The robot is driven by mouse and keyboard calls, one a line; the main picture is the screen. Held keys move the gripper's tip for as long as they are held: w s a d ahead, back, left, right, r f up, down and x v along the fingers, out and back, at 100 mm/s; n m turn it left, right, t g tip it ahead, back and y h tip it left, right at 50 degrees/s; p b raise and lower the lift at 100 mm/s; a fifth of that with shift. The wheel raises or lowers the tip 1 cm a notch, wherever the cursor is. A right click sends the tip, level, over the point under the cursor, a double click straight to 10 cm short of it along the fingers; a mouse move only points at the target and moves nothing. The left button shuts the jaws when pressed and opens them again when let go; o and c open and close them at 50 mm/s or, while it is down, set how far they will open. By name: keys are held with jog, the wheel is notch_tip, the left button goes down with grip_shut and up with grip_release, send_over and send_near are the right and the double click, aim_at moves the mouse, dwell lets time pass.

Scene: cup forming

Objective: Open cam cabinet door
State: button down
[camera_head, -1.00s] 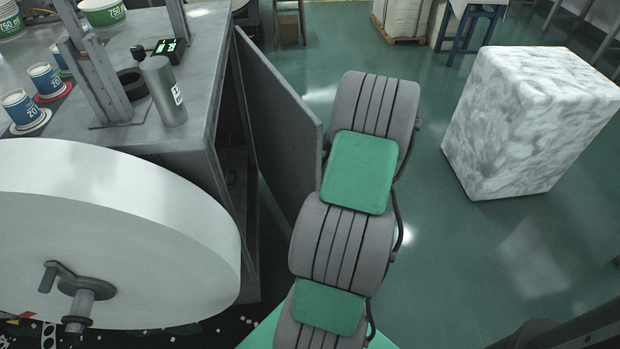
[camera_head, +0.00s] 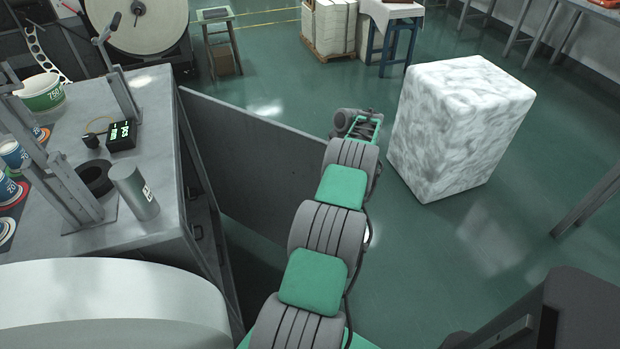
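The cabinet door (camera_head: 255,150) is a flat dark grey panel. It stands swung wide out from the side of the grey cabinet (camera_head: 165,235), hinged at the far end, with its free edge towards the right. The cabinet's side opening (camera_head: 203,215) shows as a dark gap. My green and grey arm reaches up the middle, in front of the door's free end. My gripper (camera_head: 358,124) is at the arm's far end, just beyond and right of the door's free edge. Its fingers are too small and hidden to read, and I cannot tell whether it touches the door.
A white marbled block (camera_head: 460,125) stands on the floor right of my arm. A metal cylinder (camera_head: 135,190), a black display box (camera_head: 121,135) and cups stand on the cabinet top. A large white roll (camera_head: 110,300) is at the lower left.

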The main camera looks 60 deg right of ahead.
jog(key=shift+w+d, duration=0.15)
jog(key=shift+w, duration=0.05)
jog(key=c, duration=1.6)
grip_release()
jog(key=shift+o, duration=0.7)
jog(key=shift+s, duration=0.2)
